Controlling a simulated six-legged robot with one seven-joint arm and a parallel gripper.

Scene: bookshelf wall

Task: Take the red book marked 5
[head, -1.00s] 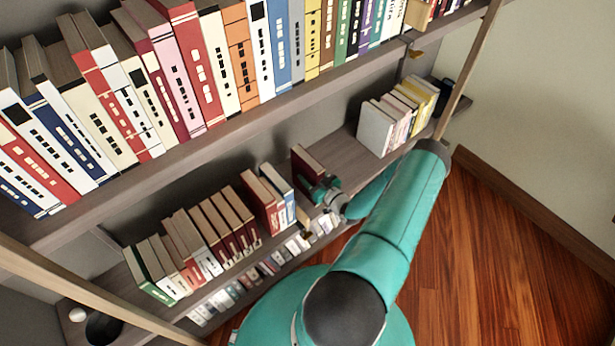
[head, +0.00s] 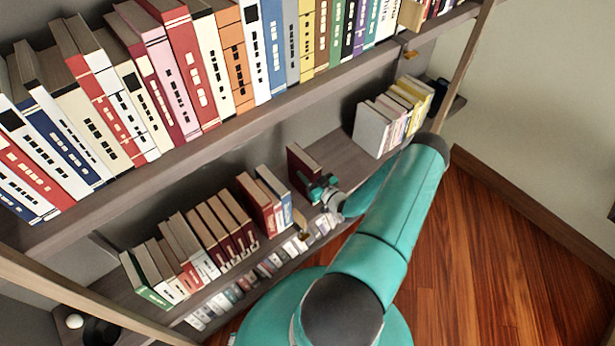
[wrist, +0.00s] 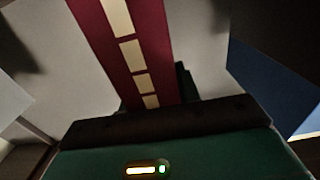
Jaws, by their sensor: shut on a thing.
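A dark red book (head: 303,160) stands in the middle shelf, in the gap right of a row of books. My gripper (head: 319,187) is shut on its near edge. In the wrist view the dark red spine (wrist: 120,45) with cream blocks runs down to the jaws, where a green finger (wrist: 184,82) shows beside it. No number 5 can be read on the book. The far side of the book and most of the finger contact are hidden.
Red and white books (head: 262,200) stand close on its left. Pale and yellow books (head: 390,115) stand farther right, with bare shelf (head: 345,152) between. The full upper shelf (head: 270,112) overhangs the area. A slanted post (head: 464,70) rises at the right.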

